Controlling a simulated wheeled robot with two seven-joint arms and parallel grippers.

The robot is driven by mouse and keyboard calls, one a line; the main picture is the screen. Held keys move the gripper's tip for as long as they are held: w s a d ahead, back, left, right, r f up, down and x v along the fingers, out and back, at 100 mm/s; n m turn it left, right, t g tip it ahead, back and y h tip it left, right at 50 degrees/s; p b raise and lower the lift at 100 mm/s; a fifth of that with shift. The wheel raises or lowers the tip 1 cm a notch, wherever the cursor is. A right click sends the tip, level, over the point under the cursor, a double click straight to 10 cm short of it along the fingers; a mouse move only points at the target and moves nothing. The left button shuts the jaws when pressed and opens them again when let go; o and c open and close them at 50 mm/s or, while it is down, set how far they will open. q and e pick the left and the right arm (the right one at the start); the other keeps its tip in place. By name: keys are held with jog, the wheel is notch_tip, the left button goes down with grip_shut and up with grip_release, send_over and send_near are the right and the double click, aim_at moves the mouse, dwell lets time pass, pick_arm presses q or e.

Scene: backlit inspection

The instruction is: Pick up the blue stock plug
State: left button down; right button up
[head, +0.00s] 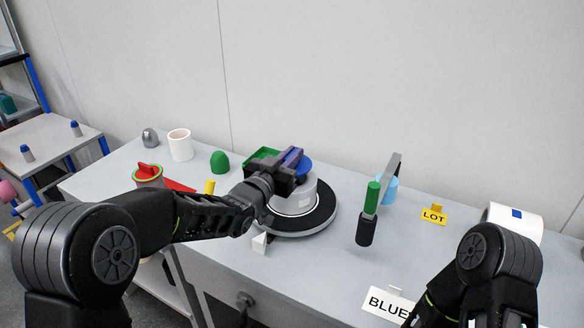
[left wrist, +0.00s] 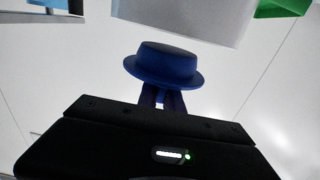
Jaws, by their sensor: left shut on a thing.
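The blue stock plug (left wrist: 163,66) shows in the left wrist view as a round, flanged, hat-shaped piece. My left gripper (left wrist: 160,98) is shut on it, with the fingers on the narrow part beyond its flange. In the head view my left gripper (head: 292,170) is over the round black-rimmed stand, beside the white drum (head: 296,200). Blue shows at the jaws there, but the gripper partly hides it. I cannot tell from this view whether the plug touches the drum. My right arm is at the lower right and its jaws are out of view.
A white cup (head: 180,145) stands at the back left.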

aim_at(292, 153)
pick_arm(q)
notch_tip(292, 153, up, 6)
jog(key=shift+r, duration=0.1)
dwell(0.5)
jog(key=c, duration=2)
grip_release()
grip_shut()
jog(key=shift+r, duration=0.15)
jog(key=shift+r+p, duration=1.05)
jog(key=shift+r, duration=1.3)
